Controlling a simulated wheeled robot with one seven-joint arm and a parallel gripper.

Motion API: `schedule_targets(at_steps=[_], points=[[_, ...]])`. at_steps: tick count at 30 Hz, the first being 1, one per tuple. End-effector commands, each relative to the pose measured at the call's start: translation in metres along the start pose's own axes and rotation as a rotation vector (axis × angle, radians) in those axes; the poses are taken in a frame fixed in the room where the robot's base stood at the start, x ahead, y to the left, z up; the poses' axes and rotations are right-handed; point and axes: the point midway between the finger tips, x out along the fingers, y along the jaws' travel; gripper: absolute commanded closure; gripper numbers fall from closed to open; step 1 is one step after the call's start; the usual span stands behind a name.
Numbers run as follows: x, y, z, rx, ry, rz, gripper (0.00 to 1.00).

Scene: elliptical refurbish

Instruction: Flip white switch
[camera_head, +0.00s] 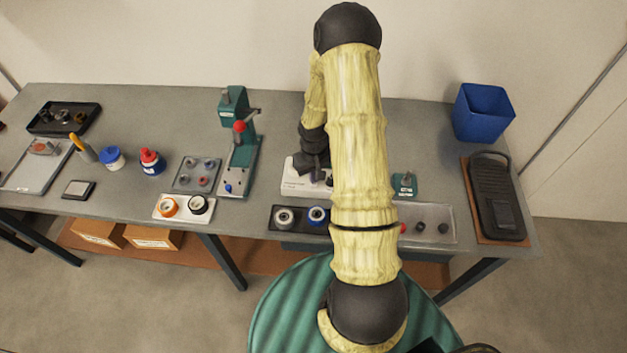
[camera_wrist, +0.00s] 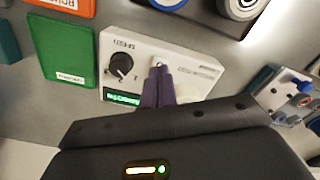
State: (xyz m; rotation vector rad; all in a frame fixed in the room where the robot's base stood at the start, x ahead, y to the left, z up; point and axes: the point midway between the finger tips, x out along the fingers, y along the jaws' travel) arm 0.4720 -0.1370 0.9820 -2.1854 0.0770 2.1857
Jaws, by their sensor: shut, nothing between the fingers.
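A white control box (camera_head: 297,183) sits on the grey workbench and is partly hidden behind my arm in the head view. In the wrist view the white box (camera_wrist: 194,72) shows a black knob (camera_wrist: 121,67) and a small green display. A small pale switch-like part (camera_wrist: 160,63) shows right at my fingertips, partly covered by them. My gripper (camera_wrist: 160,70) is shut and empty, with its dark fingers over the box face. I cannot tell whether the tips touch the switch, or its position. In the head view my gripper (camera_head: 318,172) is over the box.
A green block (camera_wrist: 62,50) lies beside the box in the wrist view. A black tray with rolls (camera_head: 284,217) lies in front of the box. A green press (camera_head: 238,150) stands to its left. A blue bin (camera_head: 482,112) stands at the back right.

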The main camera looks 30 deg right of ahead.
Motion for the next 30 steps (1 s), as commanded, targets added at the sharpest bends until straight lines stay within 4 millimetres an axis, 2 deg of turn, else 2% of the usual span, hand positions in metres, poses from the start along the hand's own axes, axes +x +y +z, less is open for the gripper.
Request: schedule_targets(at_steps=[30], points=[[0.013,0.0,0.0,0.0,0.0,0.0,1.0]])
